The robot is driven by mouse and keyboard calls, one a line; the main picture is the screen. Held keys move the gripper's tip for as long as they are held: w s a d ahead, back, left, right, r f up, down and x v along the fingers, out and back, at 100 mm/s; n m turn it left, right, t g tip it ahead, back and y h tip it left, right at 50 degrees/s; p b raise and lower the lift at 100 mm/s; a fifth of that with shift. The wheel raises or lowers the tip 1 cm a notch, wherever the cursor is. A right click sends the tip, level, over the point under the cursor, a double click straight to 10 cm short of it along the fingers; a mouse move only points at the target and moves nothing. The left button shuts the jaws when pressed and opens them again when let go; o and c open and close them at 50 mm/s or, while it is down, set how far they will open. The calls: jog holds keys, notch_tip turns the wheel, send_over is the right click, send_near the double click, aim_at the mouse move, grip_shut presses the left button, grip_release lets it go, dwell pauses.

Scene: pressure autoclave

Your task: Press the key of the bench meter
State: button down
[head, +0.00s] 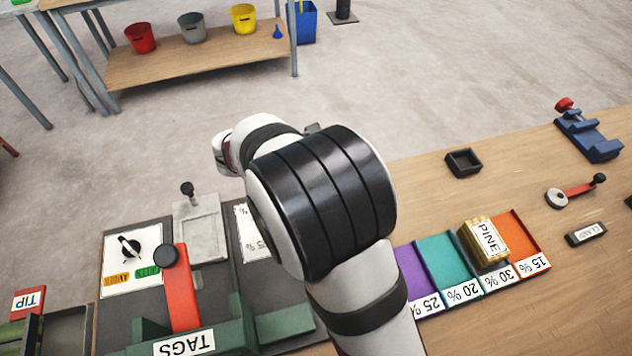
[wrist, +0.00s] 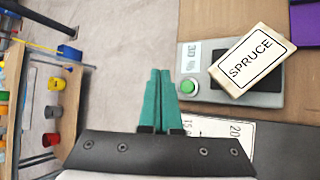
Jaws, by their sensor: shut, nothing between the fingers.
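The bench meter (wrist: 234,99) is a grey box in the wrist view, right of my fingertips. Its round green key (wrist: 188,87) is on the end nearest my gripper. Its pale display (wrist: 191,57) seems to read 30 %. A wooden block labelled SPRUCE (wrist: 250,60) lies tilted across the meter's top. My gripper (wrist: 158,72) has teal fingers, shut together and empty. The fingertips appear just left of the key in the picture; I cannot tell the height gap. In the head view my arm hides the gripper and the meter.
A tray with coloured compartments (head: 518,232) holds a PINE block (head: 487,241) in its 30 % section. A red lever (head: 180,290), a knob panel (head: 130,250) and a TAGS fixture (head: 185,343) stand left. A small dark box (head: 463,163) and a blue clamp (head: 590,137) sit right.

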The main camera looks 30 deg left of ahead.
jog(key=shift+f, duration=4)
jog(key=shift+f, duration=0.45)
jog(key=shift+f, duration=0.45)
jog(key=shift+r, duration=0.9)
jog(key=shift+r, duration=2.55)
